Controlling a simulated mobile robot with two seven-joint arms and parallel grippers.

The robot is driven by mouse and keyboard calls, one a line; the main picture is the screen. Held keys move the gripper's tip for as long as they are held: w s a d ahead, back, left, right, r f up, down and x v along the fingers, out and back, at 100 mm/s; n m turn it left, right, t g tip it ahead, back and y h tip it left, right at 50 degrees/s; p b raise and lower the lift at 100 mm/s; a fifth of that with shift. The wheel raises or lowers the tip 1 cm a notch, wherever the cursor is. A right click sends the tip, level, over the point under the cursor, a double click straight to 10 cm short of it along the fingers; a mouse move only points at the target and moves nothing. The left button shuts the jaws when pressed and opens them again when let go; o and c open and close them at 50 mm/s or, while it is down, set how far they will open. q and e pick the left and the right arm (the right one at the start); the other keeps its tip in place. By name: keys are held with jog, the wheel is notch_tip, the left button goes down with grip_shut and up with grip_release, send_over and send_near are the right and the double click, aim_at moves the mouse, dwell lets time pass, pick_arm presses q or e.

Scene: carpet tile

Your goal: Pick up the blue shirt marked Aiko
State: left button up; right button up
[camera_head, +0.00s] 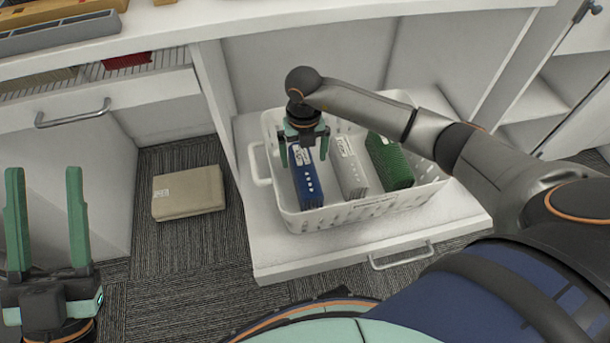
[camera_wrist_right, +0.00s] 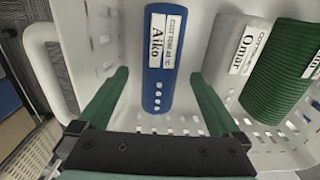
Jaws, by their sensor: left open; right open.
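The blue shirt (camera_head: 309,184) stands folded in the left part of a white basket, next to its left wall. In the right wrist view the blue shirt (camera_wrist_right: 166,87) carries a label reading Aiko. My right gripper (camera_head: 303,158) is open above the basket, with its fingers pointing down over the near part of the blue shirt. In the wrist view its fingers (camera_wrist_right: 160,90) lie to either side of the shirt, and I cannot tell whether they touch it. My left gripper (camera_head: 45,215) is open and empty at the lower left, far from the basket.
The white basket (camera_head: 345,212) sits on a pulled-out drawer (camera_head: 290,258). A grey shirt (camera_wrist_right: 232,55) marked Omar and a green shirt (camera_head: 389,162) stand right of the blue one. A beige box (camera_head: 188,192) lies on the carpet. A counter edge runs above.

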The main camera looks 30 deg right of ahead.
aim_at(305, 167)
jog(key=f, duration=0.1)
jog(key=f+b, duration=0.1)
jog(key=f, duration=0.1)
jog(key=shift+s+f, duration=0.25)
jog(key=shift+f, duration=0.55)
pick_arm(q)
jog(key=h, duration=0.1)
jog(key=s+r+m+h, duration=0.1)
jog(key=s+m+h, duration=0.1)
jog(key=shift+s+d+r, duration=0.15)
jog(key=shift+d+r, duration=0.1)
pick_arm(e)
jog(key=shift+r, duration=0.1)
jog(key=c, duration=1.5)
